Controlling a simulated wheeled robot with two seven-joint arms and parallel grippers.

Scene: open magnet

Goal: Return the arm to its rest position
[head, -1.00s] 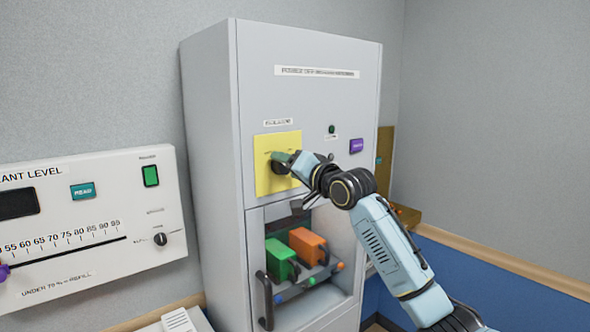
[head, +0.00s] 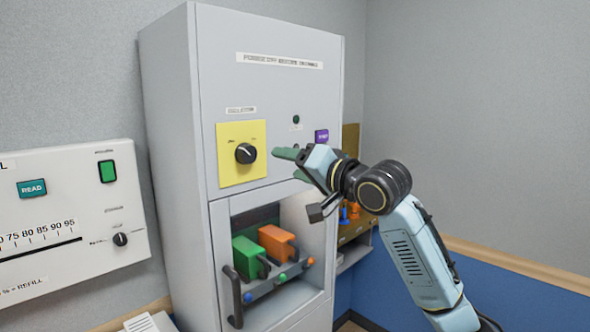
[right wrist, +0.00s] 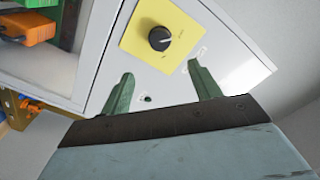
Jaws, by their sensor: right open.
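My right gripper (head: 290,163) is open and empty in front of the tall grey cabinet (head: 175,130), to the right of the black knob (head: 245,153). The knob sits on a yellow plate (head: 228,172) and is clear of the fingers. In the right wrist view the two green fingers (right wrist: 157,92) are spread apart with nothing between them, and the knob (right wrist: 160,38) shows beyond them. My right arm reaches in from the lower right. My left gripper is not in view.
Below the plate, an open bay holds a green block (head: 247,256) and an orange block (head: 274,241) with black handles. A purple button (head: 321,136) is on the cabinet. A white gauge panel (head: 70,235) hangs at left. Brown shelving (head: 350,140) stands behind my arm.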

